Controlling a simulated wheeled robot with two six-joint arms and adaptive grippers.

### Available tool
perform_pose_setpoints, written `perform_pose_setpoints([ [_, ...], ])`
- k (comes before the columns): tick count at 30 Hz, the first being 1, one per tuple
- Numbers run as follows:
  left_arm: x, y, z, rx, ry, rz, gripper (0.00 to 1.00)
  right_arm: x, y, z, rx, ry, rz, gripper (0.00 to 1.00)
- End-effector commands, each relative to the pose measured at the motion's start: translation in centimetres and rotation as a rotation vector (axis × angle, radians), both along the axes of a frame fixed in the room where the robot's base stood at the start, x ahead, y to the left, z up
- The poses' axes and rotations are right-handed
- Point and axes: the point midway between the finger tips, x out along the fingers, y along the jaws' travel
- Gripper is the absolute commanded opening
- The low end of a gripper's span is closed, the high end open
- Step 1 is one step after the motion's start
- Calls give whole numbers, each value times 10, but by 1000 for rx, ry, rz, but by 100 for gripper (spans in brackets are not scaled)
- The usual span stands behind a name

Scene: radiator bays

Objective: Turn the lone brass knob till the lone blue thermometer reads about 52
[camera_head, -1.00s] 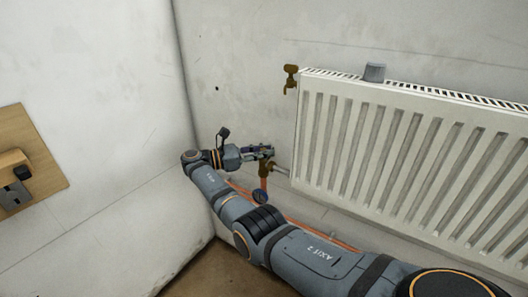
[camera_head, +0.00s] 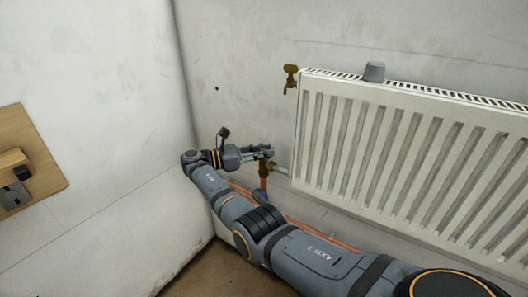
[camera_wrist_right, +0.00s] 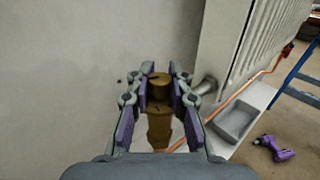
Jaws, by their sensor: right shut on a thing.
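The brass knob (camera_wrist_right: 159,80) sits on top of a brass valve body (camera_wrist_right: 159,125) at the lower left corner of the radiator. In the head view, the valve (camera_head: 264,170) shows just below my fingers. My right gripper (camera_head: 259,153) is shut on the knob, with one purple-padded finger on each side of it in the wrist view. The thermometer (camera_head: 261,196) is a small blue round shape below the valve, partly behind my right arm. Its reading is too small to make out. My left gripper is out of view.
The white radiator (camera_head: 400,165) stands right of the valve. A brass fitting (camera_head: 290,77) is at its upper left corner and a grey cap (camera_head: 374,72) on top. A wooden panel (camera_head: 50,150) is at far left. A grey tray (camera_wrist_right: 238,120) and purple tool (camera_wrist_right: 273,148) lie on the floor.

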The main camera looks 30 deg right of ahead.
Motion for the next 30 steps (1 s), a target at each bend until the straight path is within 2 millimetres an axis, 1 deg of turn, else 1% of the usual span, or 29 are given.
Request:
perform_pose_setpoints([
  [1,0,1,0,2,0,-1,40,0,1,-2,3,3,0,0],
  [13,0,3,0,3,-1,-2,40,0,1,-2,3,3,0,0],
  [14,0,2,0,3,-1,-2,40,0,1,-2,3,3,0,20],
  [18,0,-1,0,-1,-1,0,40,0,1,-2,3,2,0,39],
  [19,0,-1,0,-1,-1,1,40,0,1,-2,3,2,0,43],
  [25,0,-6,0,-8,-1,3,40,0,0,-1,1,1,0,43],
  [27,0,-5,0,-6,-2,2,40,0,0,0,1,1,0,43],
  [30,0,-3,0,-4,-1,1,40,0,0,8,0,-3,0,43],
])
